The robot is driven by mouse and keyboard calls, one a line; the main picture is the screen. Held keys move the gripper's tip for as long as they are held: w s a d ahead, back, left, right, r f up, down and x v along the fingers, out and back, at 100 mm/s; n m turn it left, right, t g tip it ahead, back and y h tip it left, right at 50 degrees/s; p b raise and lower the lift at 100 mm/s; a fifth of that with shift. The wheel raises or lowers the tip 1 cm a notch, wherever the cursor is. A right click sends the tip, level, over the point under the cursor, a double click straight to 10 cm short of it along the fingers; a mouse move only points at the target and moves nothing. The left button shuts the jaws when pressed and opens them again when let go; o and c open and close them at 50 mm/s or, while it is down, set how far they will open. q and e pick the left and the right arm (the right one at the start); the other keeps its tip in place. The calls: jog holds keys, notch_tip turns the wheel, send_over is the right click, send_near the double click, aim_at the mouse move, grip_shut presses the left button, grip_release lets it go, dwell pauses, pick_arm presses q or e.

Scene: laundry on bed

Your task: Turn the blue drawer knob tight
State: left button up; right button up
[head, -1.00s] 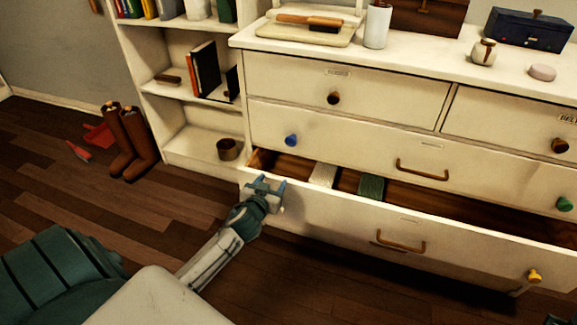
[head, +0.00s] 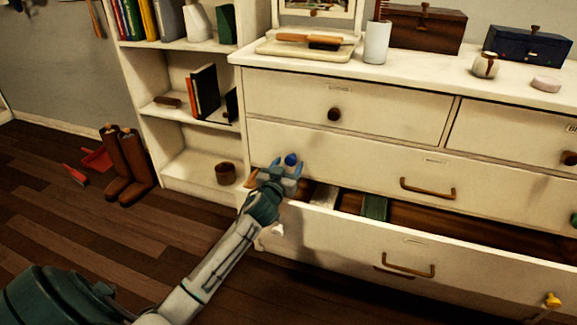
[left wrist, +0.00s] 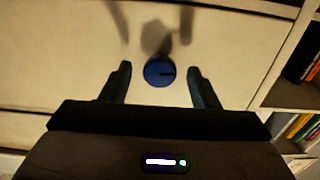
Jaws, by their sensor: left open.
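The blue knob (head: 291,160) sits at the left end of the middle drawer front (head: 350,160) of a cream dresser. My left gripper (head: 287,168) is open just in front of and below the knob. In the left wrist view the round blue knob (left wrist: 159,72) has a dark slot mark pointing right, and it shows between the two open fingertips (left wrist: 158,75). Whether the fingers reach around it in depth I cannot tell. My right gripper is not in view.
The bottom drawer (head: 400,255) is pulled out below my left arm, with folded cloth (head: 374,207) inside. A bookshelf (head: 190,140) stands on the left, holding a small brown pot (head: 225,173). Boots (head: 125,165) stand on the floor.

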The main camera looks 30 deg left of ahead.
pick_arm(q)
jog(key=shift+w+a, duration=0.1)
jog(key=shift+w, duration=0.45)
jog(key=c, duration=1)
jog(key=shift+o, duration=0.2)
